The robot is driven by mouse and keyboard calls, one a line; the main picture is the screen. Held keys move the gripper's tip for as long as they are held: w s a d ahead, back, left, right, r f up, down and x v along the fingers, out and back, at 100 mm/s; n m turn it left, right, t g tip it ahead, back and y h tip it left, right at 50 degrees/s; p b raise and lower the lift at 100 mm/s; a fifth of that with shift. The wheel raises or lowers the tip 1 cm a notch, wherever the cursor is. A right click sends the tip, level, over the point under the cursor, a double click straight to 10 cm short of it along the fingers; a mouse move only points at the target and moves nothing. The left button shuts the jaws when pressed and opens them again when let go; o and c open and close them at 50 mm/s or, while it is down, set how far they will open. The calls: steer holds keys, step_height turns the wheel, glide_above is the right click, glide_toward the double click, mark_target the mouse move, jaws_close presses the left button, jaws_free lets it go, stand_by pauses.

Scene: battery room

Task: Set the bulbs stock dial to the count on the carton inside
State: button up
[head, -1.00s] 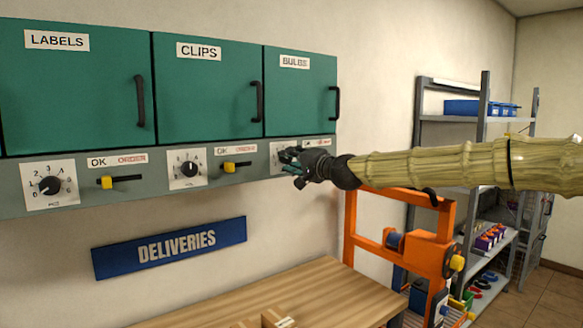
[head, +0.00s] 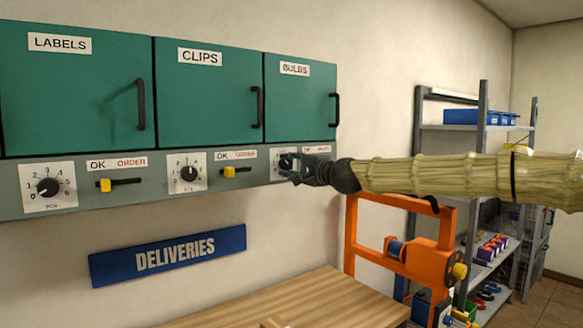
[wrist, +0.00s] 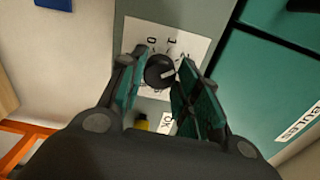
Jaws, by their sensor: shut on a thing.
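The bulbs cabinet (head: 298,100) is the rightmost of the green cabinets, and its door is shut, so its inside is hidden. Below it is the bulbs dial plate (head: 277,158), partly covered by my gripper (head: 287,165). In the wrist view the black dial knob (wrist: 159,71) sits between the two fingers of my gripper (wrist: 158,82), which is shut on it. The knob's white pointer line aims right and slightly up in that view. The digits 0 and 1 show on the plate; the others are hidden or unclear.
The labels dial (head: 47,187) and clips dial (head: 188,173) are to the left, with yellow OK/ORDER sliders beside them. A wooden table (head: 320,300) is below. An orange frame (head: 400,225) and a grey shelf (head: 478,200) stand at the right.

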steer(key=shift+d, duration=0.1)
steer(key=o, duration=1)
steer(key=shift+s, duration=0.1)
steer(key=v, duration=1.2)
